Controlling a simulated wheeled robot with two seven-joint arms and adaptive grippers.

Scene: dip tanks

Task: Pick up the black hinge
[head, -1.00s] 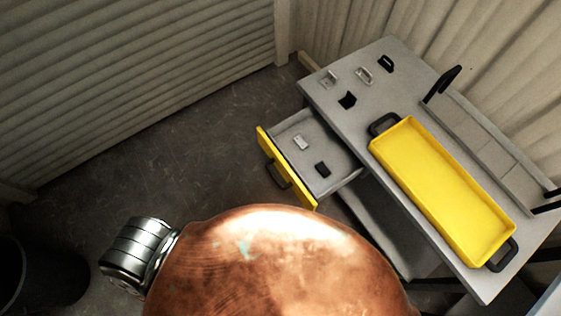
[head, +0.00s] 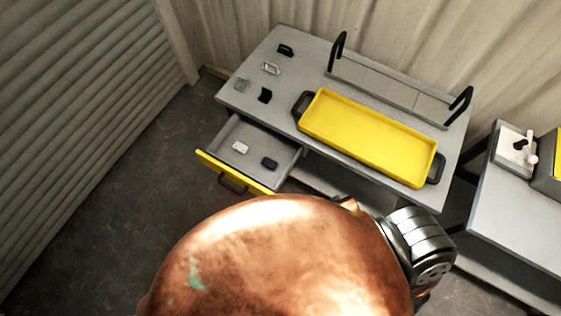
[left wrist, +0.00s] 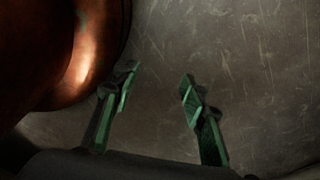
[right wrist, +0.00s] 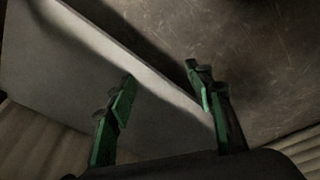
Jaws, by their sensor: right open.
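A small black bent piece (head: 264,95) lies on the grey table near its left front edge in the head view. It looks most like the black hinge, but it is too small to be sure. Another black part (head: 285,50) lies at the table's back left, and a dark block (head: 269,162) lies in the open drawer. My left gripper (left wrist: 158,85) is open and empty over bare floor in the left wrist view. My right gripper (right wrist: 160,88) is open and empty in the right wrist view. Neither gripper shows in the head view.
The grey drawer with a yellow front (head: 208,163) is pulled out and holds a light part (head: 240,147). Two silver parts (head: 271,68) (head: 242,84) lie on the table. A yellow tray (head: 322,98) with black handles takes up its middle. Another bench (head: 510,215) stands at right.

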